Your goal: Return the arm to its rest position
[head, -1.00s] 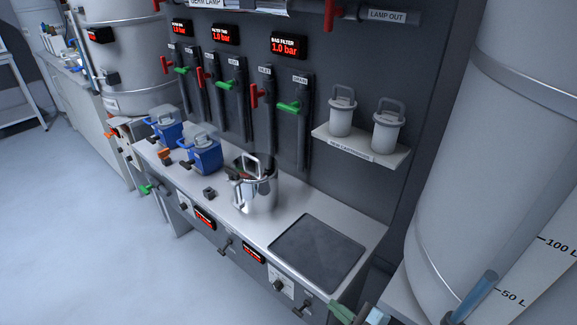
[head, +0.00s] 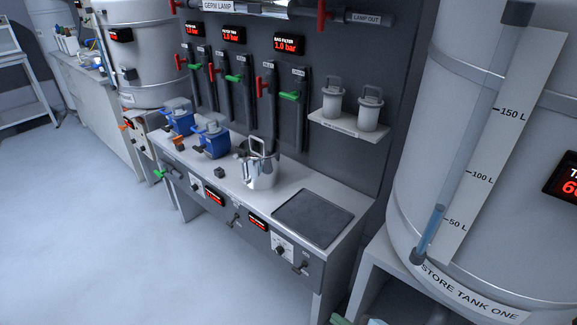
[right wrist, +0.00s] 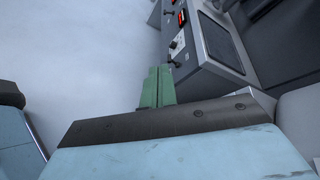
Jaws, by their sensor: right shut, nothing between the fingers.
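My right gripper shows its two green fingers side by side and shut in the right wrist view (right wrist: 157,88), with nothing between them. In the head view only a small green part of this gripper (head: 339,319) shows at the bottom edge, in front of and below the right end of the workbench. It is apart from the bench. My left gripper is in neither view.
The workbench (head: 190,172) carries a steel jug (head: 259,172), blue pumps (head: 213,143) and a dark mat (head: 313,220). A shelf (head: 350,127) holds two lidded canisters. A large store tank (head: 430,130) stands at the right. The floor (head: 90,240) is clear at the left.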

